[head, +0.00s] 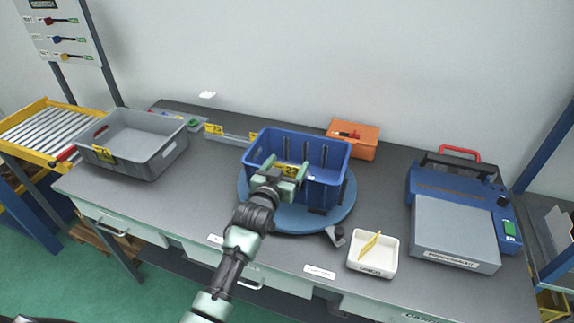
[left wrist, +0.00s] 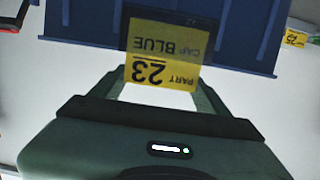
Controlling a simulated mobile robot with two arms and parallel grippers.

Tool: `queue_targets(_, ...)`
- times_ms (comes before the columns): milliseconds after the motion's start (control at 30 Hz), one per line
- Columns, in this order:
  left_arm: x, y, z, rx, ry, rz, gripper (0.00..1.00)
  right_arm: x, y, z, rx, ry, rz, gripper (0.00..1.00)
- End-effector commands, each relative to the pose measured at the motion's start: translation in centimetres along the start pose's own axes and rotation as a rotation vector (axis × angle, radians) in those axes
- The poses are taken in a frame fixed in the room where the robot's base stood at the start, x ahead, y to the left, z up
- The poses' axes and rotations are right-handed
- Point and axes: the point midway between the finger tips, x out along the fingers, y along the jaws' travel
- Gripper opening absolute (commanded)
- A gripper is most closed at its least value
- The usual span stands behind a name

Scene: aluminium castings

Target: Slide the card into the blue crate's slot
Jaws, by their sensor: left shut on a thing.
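The blue crate (head: 327,158) stands on a round blue turntable (head: 345,205) in the middle of the bench. My left gripper (head: 281,174) is at the crate's front wall, shut on the yellow card (head: 288,169). In the left wrist view the card (left wrist: 160,72) reads "PART 23 CAP BLUE", upside down, between my fingers (left wrist: 160,88). Its crate-side part is dark and lies at a dark holder (left wrist: 170,14) on the crate wall (left wrist: 250,30). I cannot tell how deep the card sits in it. My right gripper is not in view.
A grey tote (head: 135,142) stands at the left. An orange box (head: 353,138) is behind the crate. A white tray (head: 372,262) with a yellow item is at the front right, near a blue-and-grey machine (head: 455,232). Bench surface (head: 200,200) left of the turntable is clear.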

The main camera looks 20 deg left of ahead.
Motion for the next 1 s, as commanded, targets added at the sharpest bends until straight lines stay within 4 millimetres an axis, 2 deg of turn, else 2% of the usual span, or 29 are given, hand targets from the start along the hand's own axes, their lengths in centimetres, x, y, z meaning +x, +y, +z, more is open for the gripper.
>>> queue_targets(333, 0.1, 0.0, 0.9, 0.0, 0.0, 0.0, 0.38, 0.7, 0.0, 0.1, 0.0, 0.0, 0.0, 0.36)
queue_targets(367, 0.1, 0.0, 0.8, 0.0, 0.001, 0.0, 0.84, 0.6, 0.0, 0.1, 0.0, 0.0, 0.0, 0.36)
queue_targets(400, 0.1, 0.0, 0.8, 0.0, 0.001, 0.0, 0.96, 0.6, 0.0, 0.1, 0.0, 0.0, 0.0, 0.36)
queue_targets(433, 0.1, 0.0, 0.8, 0.0, 0.001, 0.0, 1.0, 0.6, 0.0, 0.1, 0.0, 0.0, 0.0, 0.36)
queue_targets(667, 0.0, 0.0, 0.8, 0.0, 0.0, 0.0, 1.0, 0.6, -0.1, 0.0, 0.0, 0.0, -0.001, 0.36)
queue_targets(767, -0.6, 0.0, 0.9, 0.0, 0.001, 0.0, 1.0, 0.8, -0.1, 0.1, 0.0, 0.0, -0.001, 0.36)
queue_targets(1000, -4.4, 0.0, 1.1, 0.0, 0.0, 0.0, 1.0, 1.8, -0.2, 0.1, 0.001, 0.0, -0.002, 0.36)
